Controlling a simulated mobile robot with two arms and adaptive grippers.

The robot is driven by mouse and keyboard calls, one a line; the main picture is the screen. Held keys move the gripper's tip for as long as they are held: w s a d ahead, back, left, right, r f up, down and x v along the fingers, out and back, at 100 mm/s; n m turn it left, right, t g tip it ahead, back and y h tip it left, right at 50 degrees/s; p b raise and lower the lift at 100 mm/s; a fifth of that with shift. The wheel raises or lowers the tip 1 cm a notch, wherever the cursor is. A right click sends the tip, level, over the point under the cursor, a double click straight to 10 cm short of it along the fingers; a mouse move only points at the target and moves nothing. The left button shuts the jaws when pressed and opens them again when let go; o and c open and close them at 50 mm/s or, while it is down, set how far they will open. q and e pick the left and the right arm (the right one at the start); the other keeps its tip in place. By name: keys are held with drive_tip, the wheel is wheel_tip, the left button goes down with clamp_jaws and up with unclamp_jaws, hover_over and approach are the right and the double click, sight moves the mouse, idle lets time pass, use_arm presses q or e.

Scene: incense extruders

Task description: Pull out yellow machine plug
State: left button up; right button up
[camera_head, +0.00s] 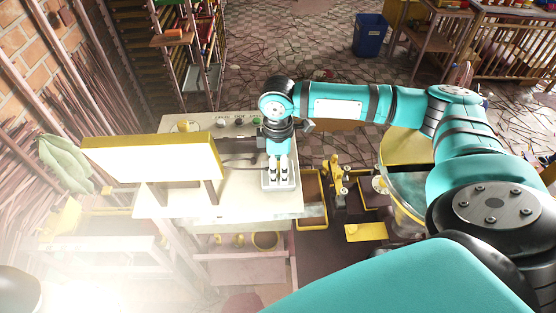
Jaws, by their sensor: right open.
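My right arm reaches in from the right, and my right gripper (279,178) points down over a grey socket block (292,183) on the white table. Its two fingers, pale with dark bands, stand apart, one on each side of a narrow gap. The fingers and wrist cover much of the block, and I cannot make out a yellow plug there or tell whether the fingers touch one. A dark cable (238,162) runs on the table to the left of the block. My left gripper is not in view.
A bright panel with a yellow frame (150,139) stands on the white table (240,205), left of the gripper. Small knobs or jars line the table's back edge. A yellow tray (313,222) and a yellow machine (405,148) stand to the right. A blue bin (369,36) is farther back.

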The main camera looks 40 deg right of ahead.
sight(278, 165)
drive_tip(key=shift+c, duration=0.3)
idle(0.6)
clamp_jaws()
drive_tip(key=shift+r, duration=0.2)
drive_tip(key=shift+r, duration=2.85)
